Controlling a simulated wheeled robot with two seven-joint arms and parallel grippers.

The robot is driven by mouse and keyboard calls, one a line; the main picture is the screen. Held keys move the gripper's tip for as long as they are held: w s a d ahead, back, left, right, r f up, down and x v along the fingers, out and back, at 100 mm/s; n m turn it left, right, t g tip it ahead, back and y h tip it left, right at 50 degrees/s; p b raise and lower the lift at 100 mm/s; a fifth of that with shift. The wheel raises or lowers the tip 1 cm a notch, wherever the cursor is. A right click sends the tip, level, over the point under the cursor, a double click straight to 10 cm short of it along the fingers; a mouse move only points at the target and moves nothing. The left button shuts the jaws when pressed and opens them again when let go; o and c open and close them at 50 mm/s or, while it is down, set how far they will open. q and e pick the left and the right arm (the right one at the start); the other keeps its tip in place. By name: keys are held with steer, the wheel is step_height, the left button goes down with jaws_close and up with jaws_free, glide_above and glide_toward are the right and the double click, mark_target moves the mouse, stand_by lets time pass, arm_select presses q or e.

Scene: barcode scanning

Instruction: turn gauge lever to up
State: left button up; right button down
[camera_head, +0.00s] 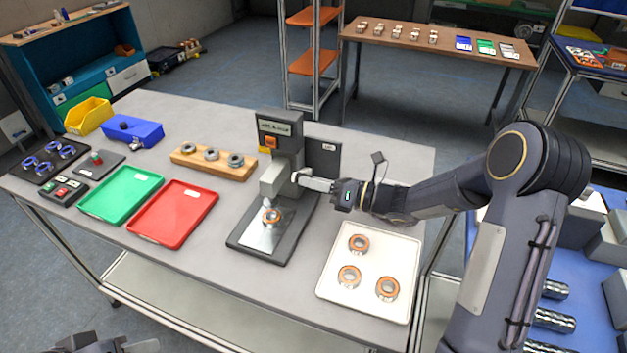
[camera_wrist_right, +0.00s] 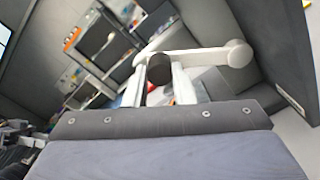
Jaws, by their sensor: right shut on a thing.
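The gauge (camera_head: 281,150) is a dark press-like stand with an orange button, on the grey table. An orange-ringed bearing (camera_head: 271,216) sits on its metal base plate. My right gripper (camera_head: 303,180) reaches in from the right to the gauge's side. In the right wrist view, the light lever (camera_wrist_right: 205,53) runs roughly sideways from a round hub to a dark knob (camera_wrist_right: 160,67). My right gripper (camera_wrist_right: 158,88) is shut on this knob, between its two fingers. In the head view the gripper mostly hides the lever. My left gripper (camera_head: 95,345) shows only partly at the bottom left edge.
A white tray (camera_head: 391,244) with three bearings lies right of the gauge, below my right forearm. A wooden block (camera_head: 190,164) with three rings, a red tray (camera_head: 172,211) and a green tray (camera_head: 121,194) lie to the left. Bare table lies between the red tray and the gauge.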

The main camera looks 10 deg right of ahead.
stand_by(0.3)
steer(key=c, duration=1.2)
jaws_free()
steer(key=shift+d, duration=0.1)
steer(key=b+v, duration=0.1)
steer(key=v, duration=0.6)
steer(key=shift+s+d+b, duration=0.2)
steer(key=shift+d+b, duration=0.05)
steer(key=shift+b, duration=0.05)
